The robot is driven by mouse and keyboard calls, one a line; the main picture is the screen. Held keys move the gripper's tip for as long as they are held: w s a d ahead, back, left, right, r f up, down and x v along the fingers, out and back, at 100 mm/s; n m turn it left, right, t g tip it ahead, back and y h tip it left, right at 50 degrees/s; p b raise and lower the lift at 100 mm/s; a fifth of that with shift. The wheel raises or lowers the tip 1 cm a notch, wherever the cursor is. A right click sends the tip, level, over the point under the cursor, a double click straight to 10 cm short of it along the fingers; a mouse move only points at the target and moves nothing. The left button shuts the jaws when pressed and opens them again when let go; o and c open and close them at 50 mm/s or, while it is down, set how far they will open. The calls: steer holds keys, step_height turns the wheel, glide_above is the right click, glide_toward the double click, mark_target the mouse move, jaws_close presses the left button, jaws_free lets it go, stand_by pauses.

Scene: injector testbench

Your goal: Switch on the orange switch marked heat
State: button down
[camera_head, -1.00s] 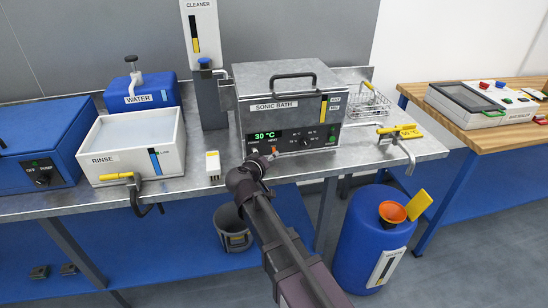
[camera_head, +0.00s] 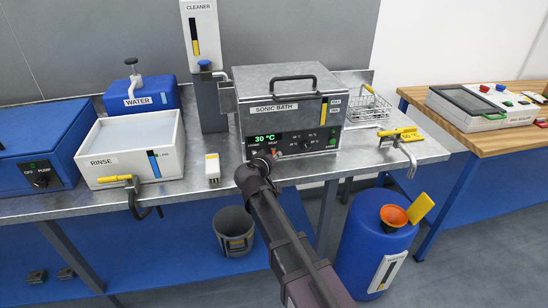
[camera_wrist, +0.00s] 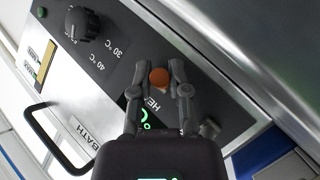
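The sonic bath (camera_head: 290,90) is a metal box on the bench with a black front panel and a green display (camera_head: 265,138) reading 30 °C. The orange heat switch (camera_wrist: 159,77) shows in the wrist view beside a partly covered label starting "HE". In the head view the switch (camera_head: 275,148) is a small orange spot low on the panel. My gripper (camera_wrist: 160,84) is at the panel, with one fingertip on each side of the switch. The fingers are apart, and a gap seems to show around the switch. In the head view my wrist hides most of the gripper.
A dark round knob (camera_wrist: 82,23) with temperature marks sits on the same panel. A yellow-handled tap (camera_head: 400,134) is at the right.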

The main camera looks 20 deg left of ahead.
steer(key=shift+r+g+p, duration=0.2)
steer(key=shift+g+p, duration=0.1)
steer(key=shift+p, duration=0.2)
steer(key=shift+r+g+p, duration=0.15)
steer(key=shift+g+p, duration=0.15)
steer(key=shift+p, duration=0.35)
steer(key=g+p, duration=0.1)
steer(key=p, duration=0.1)
steer(key=n+g+p, duration=0.1)
steer(key=shift+r+h+p, duration=0.35)
steer(key=shift+r+h, duration=0.05)
steer(key=g+p, duration=0.1)
steer(key=n+g+p, duration=0.1)
steer(key=p, duration=0.1)
steer(key=shift+r+h, duration=0.25)
steer(key=shift+h, duration=0.15)
steer(key=shift+n+g+h+p, duration=0.3)
steer(key=shift+n+g+p, duration=0.2)
steer(key=shift+g, duration=0.2)
steer(key=c, duration=0.6)
jaws_free()
